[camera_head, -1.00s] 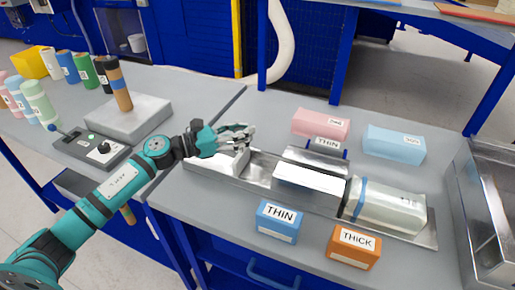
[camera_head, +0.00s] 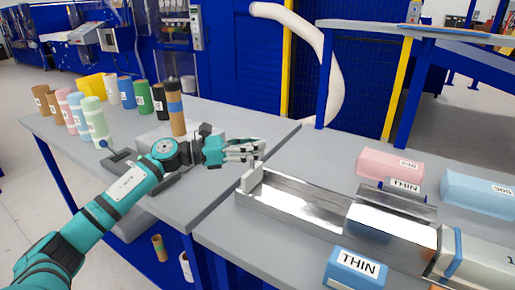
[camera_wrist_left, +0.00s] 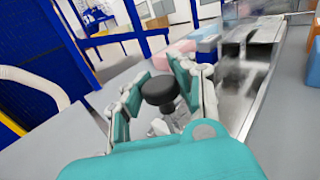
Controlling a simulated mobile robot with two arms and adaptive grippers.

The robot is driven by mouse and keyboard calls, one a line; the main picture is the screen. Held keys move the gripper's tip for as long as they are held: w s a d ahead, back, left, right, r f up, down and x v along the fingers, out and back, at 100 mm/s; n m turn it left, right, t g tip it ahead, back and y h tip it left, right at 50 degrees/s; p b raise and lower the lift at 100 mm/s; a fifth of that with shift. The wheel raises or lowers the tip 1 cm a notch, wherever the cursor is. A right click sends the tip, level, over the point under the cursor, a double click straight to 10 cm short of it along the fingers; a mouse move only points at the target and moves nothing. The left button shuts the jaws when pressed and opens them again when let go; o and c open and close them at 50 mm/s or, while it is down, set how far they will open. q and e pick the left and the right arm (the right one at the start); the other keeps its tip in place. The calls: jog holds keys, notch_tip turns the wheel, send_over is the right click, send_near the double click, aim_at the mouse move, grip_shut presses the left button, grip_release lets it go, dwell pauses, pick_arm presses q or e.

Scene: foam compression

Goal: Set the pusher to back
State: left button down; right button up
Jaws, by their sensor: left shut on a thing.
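The metal trough (camera_head: 300,218) runs across the right table, its open channel empty between the left end and the covered middle part. The pusher's pale upright plate (camera_head: 252,182) stands at the trough's left end. My left gripper (camera_head: 258,150) is just above and behind that plate, at the left end of the trough. In the left wrist view, my left gripper's fingers (camera_wrist_left: 160,84) are shut around a black round knob (camera_wrist_left: 158,92), the pusher's handle. The fingers hide part of the handle's stem. My right gripper is not in view.
A blue THIN block (camera_head: 357,270) lies in front of the trough. Pink (camera_head: 390,164) and light blue (camera_head: 480,190) blocks lie behind it. Several coloured cylinders, including a green one (camera_head: 142,97), stand on the left table. A gap separates the tables.

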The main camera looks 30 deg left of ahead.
pick_arm(q)
jog(key=shift+a+f, duration=0.15)
jog(key=shift+f, duration=0.15)
jog(key=c, duration=1.4)
grip_release()
jog(key=shift+s+a, duration=0.1)
jog(key=o, duration=0.5)
jog(key=shift+s+a+r, duration=0.15)
jog(key=shift+s+a, duration=0.15)
jog(key=shift+a, duration=0.2)
jog(key=shift+c, duration=0.2)
jog(key=shift+w+d+r, duration=0.1)
jog(key=shift+w+d, duration=0.05)
jog(key=shift+d, duration=0.2)
jog(key=v, duration=1.2)
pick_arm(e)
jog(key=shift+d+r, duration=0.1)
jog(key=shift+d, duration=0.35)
